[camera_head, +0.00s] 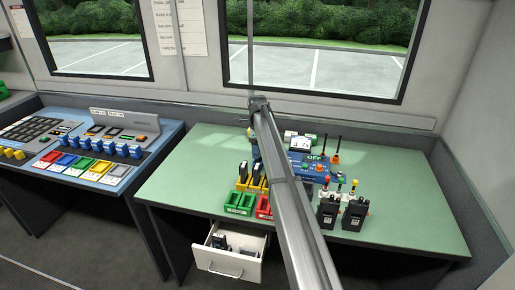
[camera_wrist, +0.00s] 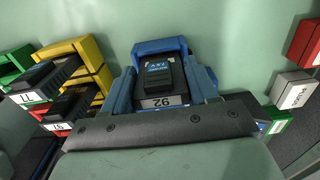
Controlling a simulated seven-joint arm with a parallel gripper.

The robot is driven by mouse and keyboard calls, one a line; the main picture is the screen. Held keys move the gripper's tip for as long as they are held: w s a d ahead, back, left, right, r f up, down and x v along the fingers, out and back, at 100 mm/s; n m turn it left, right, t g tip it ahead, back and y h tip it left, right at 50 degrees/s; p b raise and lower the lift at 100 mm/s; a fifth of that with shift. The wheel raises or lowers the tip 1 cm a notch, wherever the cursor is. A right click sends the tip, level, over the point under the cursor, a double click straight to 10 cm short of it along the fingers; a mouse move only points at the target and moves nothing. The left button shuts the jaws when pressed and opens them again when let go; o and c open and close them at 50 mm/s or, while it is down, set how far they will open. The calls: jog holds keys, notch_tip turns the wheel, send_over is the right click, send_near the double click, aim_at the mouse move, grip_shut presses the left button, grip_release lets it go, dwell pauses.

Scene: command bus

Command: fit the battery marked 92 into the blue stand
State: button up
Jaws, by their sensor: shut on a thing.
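The battery marked 92 (camera_wrist: 162,73) is a dark block with a pale number label, upside down in the wrist view. My gripper (camera_wrist: 163,90) is shut on it, with a blue finger on each side. The blue stand (camera_wrist: 160,45) shows as a blue rim just beyond the battery's far end. The battery overlaps the stand in this view; I cannot tell how deep it sits in it.
Yellow stands (camera_wrist: 80,52) with dark batteries are close on the left, red and white blocks on the right. In the head view, green stands (camera_head: 239,203) are at the table's front above an open drawer (camera_head: 229,262). Two black radios (camera_head: 355,213) stand right; the table's right side is clear.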

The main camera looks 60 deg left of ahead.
jog(key=shift+f, duration=0.35)
dwell(0.4)
jog(key=o, duration=1.4)
jog(key=shift+r, duration=0.1)
jog(key=shift+r, duration=3.45)
jog(key=shift+d, duration=0.1)
